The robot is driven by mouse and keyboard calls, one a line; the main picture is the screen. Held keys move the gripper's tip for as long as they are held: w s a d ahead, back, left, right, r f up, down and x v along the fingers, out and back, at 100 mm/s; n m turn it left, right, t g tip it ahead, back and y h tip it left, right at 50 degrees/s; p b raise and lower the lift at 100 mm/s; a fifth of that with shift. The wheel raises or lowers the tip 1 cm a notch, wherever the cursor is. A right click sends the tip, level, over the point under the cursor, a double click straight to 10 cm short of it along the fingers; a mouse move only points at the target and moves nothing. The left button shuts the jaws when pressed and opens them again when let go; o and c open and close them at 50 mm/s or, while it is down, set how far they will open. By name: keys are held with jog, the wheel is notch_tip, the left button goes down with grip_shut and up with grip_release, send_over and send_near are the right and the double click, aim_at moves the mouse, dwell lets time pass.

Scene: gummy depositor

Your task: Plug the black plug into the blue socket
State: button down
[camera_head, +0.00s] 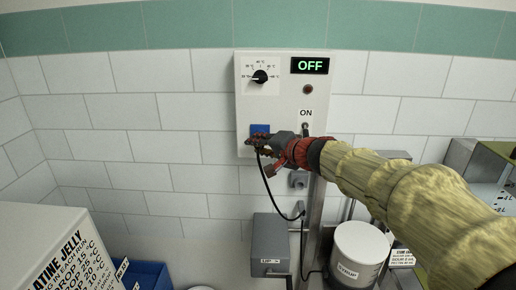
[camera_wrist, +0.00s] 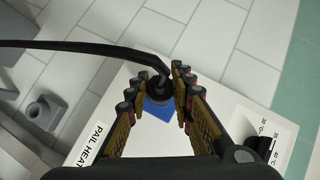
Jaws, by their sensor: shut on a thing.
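The blue socket (camera_head: 260,129) is on the lower left of the white control panel (camera_head: 246,92) on the wall. My gripper (camera_head: 258,145) is in front of the socket's lower part. In the wrist view my gripper (camera_wrist: 171,95) is shut on the black plug (camera_wrist: 158,90), with the blue socket (camera_wrist: 158,111) right behind it. The plug's front end is hidden, so I cannot tell whether it is inside the socket. A black cord (camera_head: 268,190) hangs from the plug and also crosses the wrist view (camera_wrist: 85,47).
The panel carries a black dial (camera_head: 260,77), an OFF display (camera_head: 310,65) and a switch (camera_head: 305,127) marked ON. A grey box (camera_head: 270,240) and a white pail (camera_head: 358,252) stand below. A white sign box (camera_head: 40,245) is at lower left.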

jog(key=shift+w, duration=0.1)
jog(key=c, duration=1.5)
grip_release()
jog(key=shift+c, duration=0.2)
jog(key=shift+o, duration=0.3)
jog(key=v, duration=1.2)
